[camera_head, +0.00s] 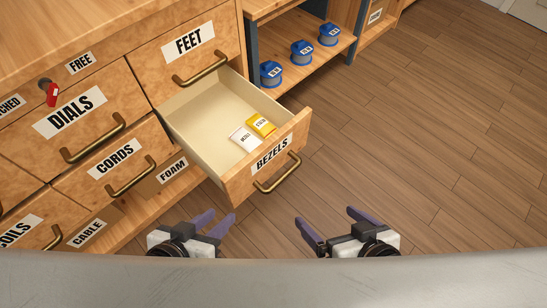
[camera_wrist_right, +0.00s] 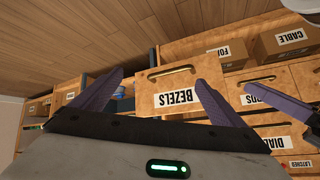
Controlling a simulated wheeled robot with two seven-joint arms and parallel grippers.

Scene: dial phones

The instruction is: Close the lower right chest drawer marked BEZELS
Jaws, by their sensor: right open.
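The BEZELS drawer (camera_head: 238,190) stands pulled out from the lower right of the chest in the head view, with a brass handle (camera_head: 277,172) on its front. A white packet (camera_head: 243,138) and a yellow packet (camera_head: 261,125) lie inside it. In the right wrist view the BEZELS drawer front (camera_wrist_right: 180,88) shows upside down beyond the fingers. My right gripper (camera_head: 330,224) is open and empty, in front of the drawer and apart from it. My left gripper (camera_head: 218,221) is open and empty, near the drawer's front left corner, lower in the picture.
The FEET drawer (camera_head: 186,45) above is shut. DIALS (camera_head: 72,110) and CORDS (camera_head: 118,160) drawers are at left, with a red key tag (camera_head: 52,95) above DIALS. A shelf (camera_head: 295,78) with blue spools stands behind. The wooden floor (camera_head: 430,130) at right is clear.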

